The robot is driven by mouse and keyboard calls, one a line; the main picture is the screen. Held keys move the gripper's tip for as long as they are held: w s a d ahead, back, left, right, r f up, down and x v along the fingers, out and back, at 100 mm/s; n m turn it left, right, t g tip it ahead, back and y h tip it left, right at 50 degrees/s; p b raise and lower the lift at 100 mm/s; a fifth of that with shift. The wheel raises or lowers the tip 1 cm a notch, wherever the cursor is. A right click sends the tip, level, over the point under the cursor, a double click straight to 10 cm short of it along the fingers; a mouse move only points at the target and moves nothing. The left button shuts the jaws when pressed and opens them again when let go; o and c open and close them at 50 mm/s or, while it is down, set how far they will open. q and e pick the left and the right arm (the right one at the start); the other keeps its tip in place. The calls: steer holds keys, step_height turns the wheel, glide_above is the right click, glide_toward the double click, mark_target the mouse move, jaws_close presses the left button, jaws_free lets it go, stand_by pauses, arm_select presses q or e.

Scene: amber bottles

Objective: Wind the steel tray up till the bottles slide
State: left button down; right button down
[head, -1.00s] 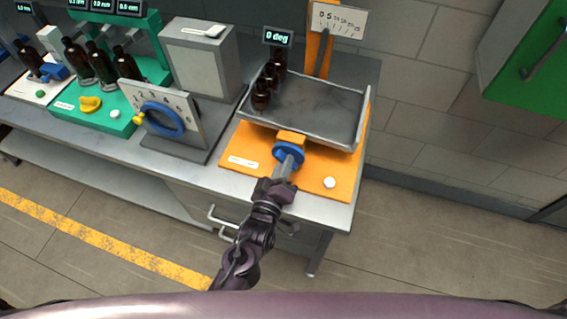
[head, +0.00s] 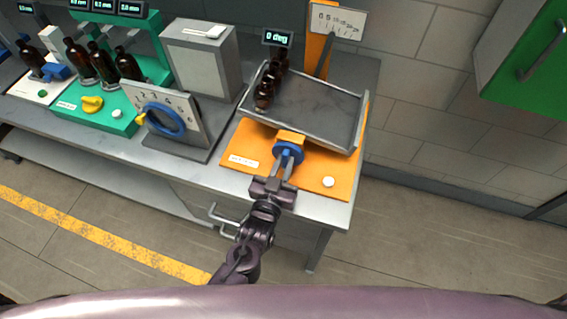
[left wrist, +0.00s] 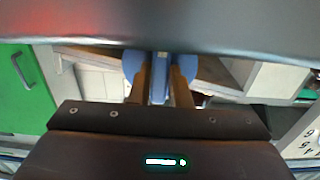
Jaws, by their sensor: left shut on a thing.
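A blue knob (head: 288,153) sits at the front of the tray's stand. My left gripper (head: 285,166) is shut on the knob from the front. In the left wrist view its two fingers (left wrist: 161,84) hold a blue part of the knob (left wrist: 159,92) between them. My right gripper is not in view.
A scale plate (head: 338,20) stands behind the tray. A white button (head: 328,182) is on the orange base (head: 240,145). To the left stand a grey box with a blue handwheel (head: 165,120) and a green stand (head: 105,113) with bottles.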

arm_select(q)
steer(key=shift+f+m, duration=0.1)
steer(key=shift+m, duration=0.4)
steer(key=c, duration=1.4)
jaws_free()
steer(key=shift+o, duration=0.2)
steer(key=b+v, duration=0.2)
steer(key=v, duration=0.5)
steer(key=shift+s+a, duration=0.1)
steer(key=shift+s, duration=0.3)
